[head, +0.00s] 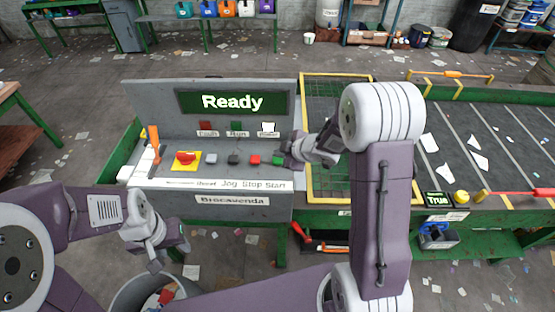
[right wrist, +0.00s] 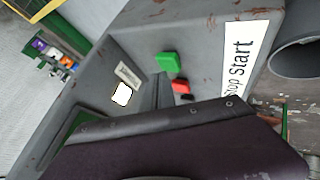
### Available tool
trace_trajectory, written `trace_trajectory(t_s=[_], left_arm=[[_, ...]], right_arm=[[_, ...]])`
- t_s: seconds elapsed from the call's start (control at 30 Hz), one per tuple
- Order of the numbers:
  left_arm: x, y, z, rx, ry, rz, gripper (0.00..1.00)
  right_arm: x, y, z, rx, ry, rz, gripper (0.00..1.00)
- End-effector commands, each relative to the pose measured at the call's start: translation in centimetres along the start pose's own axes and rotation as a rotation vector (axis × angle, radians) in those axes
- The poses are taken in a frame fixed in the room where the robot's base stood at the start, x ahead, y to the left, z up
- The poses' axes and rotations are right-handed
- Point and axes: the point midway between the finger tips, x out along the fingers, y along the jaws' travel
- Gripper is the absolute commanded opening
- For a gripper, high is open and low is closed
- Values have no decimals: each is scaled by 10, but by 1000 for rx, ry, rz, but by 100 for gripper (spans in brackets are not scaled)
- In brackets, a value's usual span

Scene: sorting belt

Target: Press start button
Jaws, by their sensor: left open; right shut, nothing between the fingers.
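The green start button (head: 277,160) is at the right end of the button row on the grey control panel (head: 215,184), above the printed word "Start". It also shows in the right wrist view (right wrist: 167,62), beside the red stop button (right wrist: 181,86). My right gripper (head: 288,161) is shut and empty, close to the right side of the green button. I cannot tell whether they touch. My left gripper (head: 158,262) is open and empty, low in front of the panel, over a grey bin (head: 125,294).
The panel's screen (head: 233,102) reads "Ready". A red emergency knob (head: 185,157) on a yellow plate, plus grey and dark buttons, sit left of stop. An orange-handled tool (head: 154,140) stands at the left. The belt (head: 500,130) with white scraps lies right, beyond a yellow frame (head: 309,130).

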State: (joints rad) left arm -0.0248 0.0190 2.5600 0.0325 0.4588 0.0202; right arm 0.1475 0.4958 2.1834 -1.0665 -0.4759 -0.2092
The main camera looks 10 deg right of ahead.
Motion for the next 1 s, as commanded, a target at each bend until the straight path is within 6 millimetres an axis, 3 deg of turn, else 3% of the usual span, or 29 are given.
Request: trace_trajectory(t_s=[1.0], left_arm=[[9, 0, 1, 0, 0, 0, 45]], right_arm=[[8, -6, 6, 0, 0, 0, 0]])
